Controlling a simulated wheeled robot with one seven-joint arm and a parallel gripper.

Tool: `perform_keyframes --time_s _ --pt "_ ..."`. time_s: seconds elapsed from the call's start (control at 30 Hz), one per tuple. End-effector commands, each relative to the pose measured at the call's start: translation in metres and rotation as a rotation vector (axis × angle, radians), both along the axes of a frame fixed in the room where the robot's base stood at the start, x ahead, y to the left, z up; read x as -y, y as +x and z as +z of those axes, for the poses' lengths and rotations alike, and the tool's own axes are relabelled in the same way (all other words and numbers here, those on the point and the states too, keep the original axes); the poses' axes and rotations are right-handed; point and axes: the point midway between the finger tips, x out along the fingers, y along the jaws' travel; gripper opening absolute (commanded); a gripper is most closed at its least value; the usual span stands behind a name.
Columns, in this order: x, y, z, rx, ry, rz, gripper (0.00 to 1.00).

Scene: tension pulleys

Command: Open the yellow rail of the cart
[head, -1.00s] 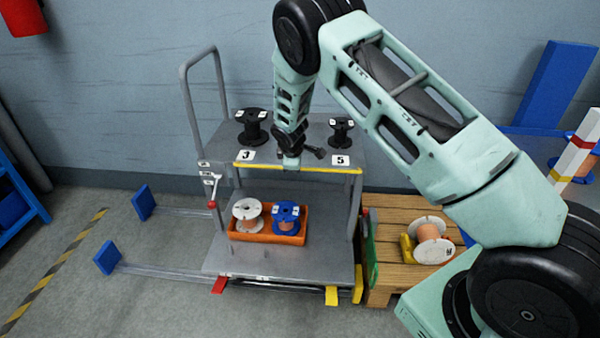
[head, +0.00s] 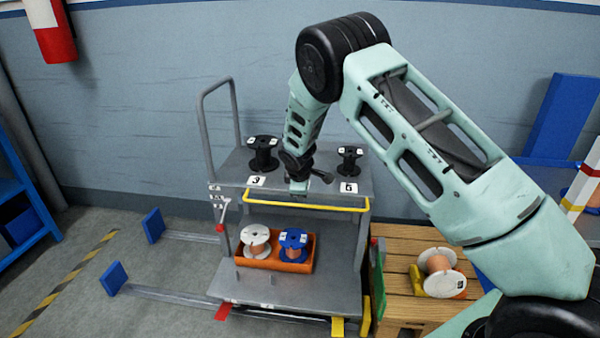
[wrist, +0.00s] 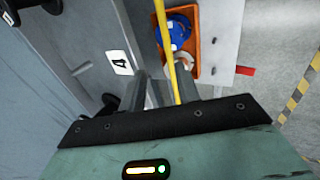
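The cart (head: 300,292) is grey, with a top shelf, a lower shelf and a tall handle at left. Its yellow rail (head: 320,208) stands out from the front edge of the top shelf, with bent ends at both sides. My gripper (head: 299,190) points down at the middle of the rail. In the wrist view the rail (wrist: 163,30) runs down the picture and between my two grey fingers (wrist: 165,92). The fingers are apart, with a gap that looks wider than the rail. Whether they touch it is unclear.
Black spools (head: 262,152) stand on the top shelf. An orange bin (head: 296,266) with a white and a blue spool sits on the lower shelf. A wooden pallet stand (head: 400,250) with a spool is close at right. Floor at left has blue-ended bars (head: 114,278).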

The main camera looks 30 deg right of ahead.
Motion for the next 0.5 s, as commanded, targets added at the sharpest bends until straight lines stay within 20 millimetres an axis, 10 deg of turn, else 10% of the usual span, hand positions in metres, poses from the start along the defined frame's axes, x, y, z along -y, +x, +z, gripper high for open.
perform_keyframes --time_s 0.5 --pt "-0.03 -0.044 0.105 0.001 0.0 0.001 0.32"
